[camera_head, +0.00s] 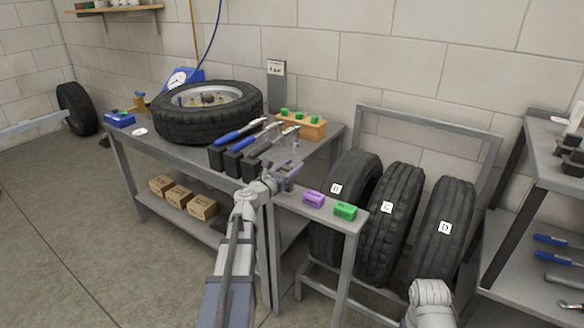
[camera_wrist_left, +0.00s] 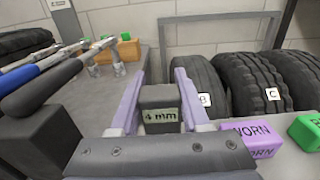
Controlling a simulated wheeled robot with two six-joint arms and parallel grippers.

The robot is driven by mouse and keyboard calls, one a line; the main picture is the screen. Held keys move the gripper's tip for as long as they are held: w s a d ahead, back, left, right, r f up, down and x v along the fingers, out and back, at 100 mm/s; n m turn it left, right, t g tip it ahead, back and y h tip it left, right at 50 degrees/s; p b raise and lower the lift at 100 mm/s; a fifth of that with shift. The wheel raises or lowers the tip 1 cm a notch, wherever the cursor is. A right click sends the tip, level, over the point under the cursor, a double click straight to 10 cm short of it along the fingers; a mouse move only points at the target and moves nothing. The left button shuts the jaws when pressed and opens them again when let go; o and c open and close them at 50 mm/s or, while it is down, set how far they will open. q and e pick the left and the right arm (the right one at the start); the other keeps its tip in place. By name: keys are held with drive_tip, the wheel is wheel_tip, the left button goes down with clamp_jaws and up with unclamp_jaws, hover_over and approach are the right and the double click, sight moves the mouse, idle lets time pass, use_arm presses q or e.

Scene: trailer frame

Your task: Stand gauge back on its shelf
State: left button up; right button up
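A dark grey block marked "4 mm" (camera_wrist_left: 160,108), which I take for the gauge, is between the fingers of my left gripper (camera_wrist_left: 161,85) in the left wrist view. The fingers appear to touch both its sides, with its label facing the camera; its lower part is hidden by the gripper. In the head view, the left gripper (camera_head: 286,176) is at the left end of a narrow grey shelf (camera_head: 330,209), and the gauge cannot be made out there. Whether the gauge touches the shelf cannot be told. My right gripper is out of view.
A purple "WORN" block (camera_head: 314,199) and a green block (camera_head: 345,211) stand on the narrow shelf, right of the left gripper. Tyres B (camera_head: 338,172), C (camera_head: 398,190) and D (camera_head: 456,205) stand behind it.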

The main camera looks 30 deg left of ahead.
use_arm(q)
drive_tip(key=o, duration=0.4)
drive_tip(key=shift+r, duration=0.1)
drive_tip(key=shift+s+r, duration=0.15)
drive_tip(key=s, duration=0.7)
drive_tip(key=s+a, duration=0.1)
drive_tip(key=s, duration=0.3)
drive_tip(key=shift+s, duration=0.35)
